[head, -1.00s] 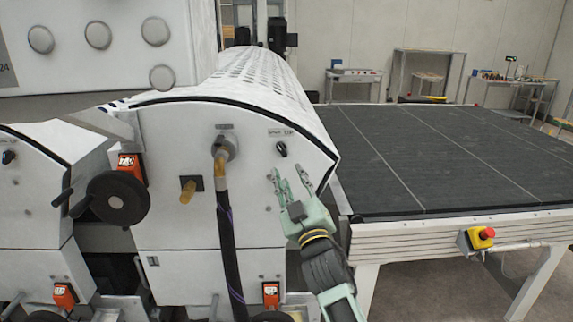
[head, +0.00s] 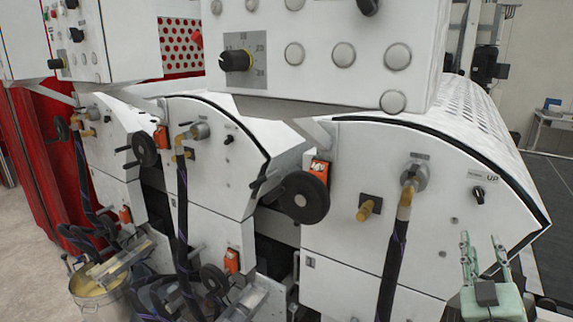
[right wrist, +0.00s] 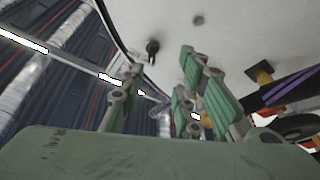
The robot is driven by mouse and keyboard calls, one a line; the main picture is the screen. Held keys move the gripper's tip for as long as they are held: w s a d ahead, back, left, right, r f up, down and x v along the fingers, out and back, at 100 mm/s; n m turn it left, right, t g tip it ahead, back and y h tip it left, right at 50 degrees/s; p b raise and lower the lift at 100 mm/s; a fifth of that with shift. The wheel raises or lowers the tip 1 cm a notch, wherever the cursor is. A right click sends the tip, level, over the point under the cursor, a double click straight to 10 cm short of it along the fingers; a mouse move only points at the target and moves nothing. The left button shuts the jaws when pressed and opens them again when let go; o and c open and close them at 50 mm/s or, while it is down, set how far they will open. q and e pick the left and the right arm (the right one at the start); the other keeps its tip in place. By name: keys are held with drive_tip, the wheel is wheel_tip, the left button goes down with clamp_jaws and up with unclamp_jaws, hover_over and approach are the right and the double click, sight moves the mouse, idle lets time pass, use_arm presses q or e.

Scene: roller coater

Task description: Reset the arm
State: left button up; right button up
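My right gripper (head: 484,262) is at the lower right of the head view, in front of the white side panel of the roller coater (head: 440,235). Its green fingers point up and stand apart with nothing between them. In the right wrist view the fingers (right wrist: 155,95) are also spread and empty, with the white panel (right wrist: 225,40) beyond them. My left gripper is not in view.
The panel carries a black selector knob (head: 478,192), a hose fitting (head: 413,178) with a black hose, and a black handwheel (head: 301,198). A control box (head: 320,50) overhangs above. A metal pot (head: 95,285) stands at the lower left. Bare floor (head: 30,230) shows at the left.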

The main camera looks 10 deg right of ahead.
drive_tip(key=s+a+f+g+y, duration=0.25)
drive_tip(key=a+f, duration=0.25)
drive_tip(key=f, duration=0.5)
drive_tip(key=s+a+f+g+y, duration=0.2)
drive_tip(key=a+f+g+y, duration=0.15)
drive_tip(key=a+f, duration=0.4)
drive_tip(key=s+a+f+n+g+y, duration=0.1)
drive_tip(key=s+a+f+g+y, duration=0.1)
drive_tip(key=s+a+f+g, duration=0.6)
drive_tip(key=s+a+f+g+y, duration=0.15)
drive_tip(key=s+a+f, duration=0.4)
drive_tip(key=s, duration=0.55)
wheel_tip(320, 180, down, 30)
drive_tip(key=s+f+g+b, duration=0.1)
drive_tip(key=s+b, duration=0.1)
drive_tip(key=b, duration=0.1)
drive_tip(key=s+d+f+g+b, duration=0.1)
drive_tip(key=s+d+f+b, duration=0.1)
drive_tip(key=s+f, duration=1.4)
wheel_tip(320, 180, down, 2)
drive_tip(key=shift+s+d+n+b, duration=0.3)
drive_tip(key=shift+s+d, duration=0.05)
drive_tip(key=shift+d, duration=0.35)
